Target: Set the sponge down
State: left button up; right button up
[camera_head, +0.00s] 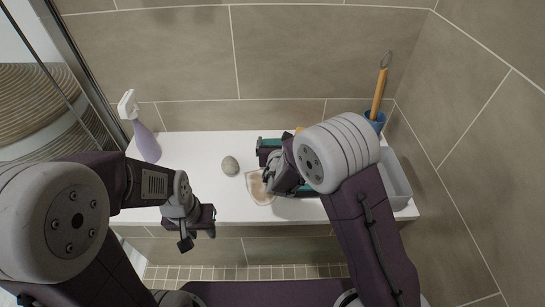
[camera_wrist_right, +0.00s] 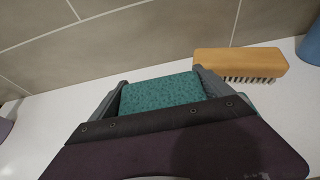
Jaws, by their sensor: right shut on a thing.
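The teal sponge (camera_wrist_right: 162,92) is held between the two fingers of my right gripper (camera_wrist_right: 160,90) in the right wrist view. In the head view a small part of the sponge (camera_head: 270,143) shows beyond the right gripper (camera_head: 270,160), over the back of the white bench; the arm hides the rest. The sponge's underside is hidden, so I cannot tell whether it touches the bench. My left gripper (camera_head: 196,228) is open and empty, in front of the bench's front edge.
On the white bench (camera_head: 210,195) are a purple spray bottle (camera_head: 146,140), a grey stone (camera_head: 230,166) and a beige cloth-like piece (camera_head: 258,189). A wooden brush (camera_wrist_right: 240,62) lies right of the sponge. A blue cup (camera_head: 376,117) and a grey tray (camera_head: 396,180) stand at the right.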

jog(key=shift+w+a+f, duration=0.45)
jog(key=shift+w+a, duration=0.05)
notch_tip(320, 180, down, 4)
jog(key=b, duration=0.3)
jog(key=shift+f, duration=0.15)
jog(key=shift+r, duration=0.2)
jog(key=shift+f, duration=0.2)
jog(key=o, duration=1.1)
jog(key=shift+c, duration=0.2)
jog(key=shift+r, duration=0.15)
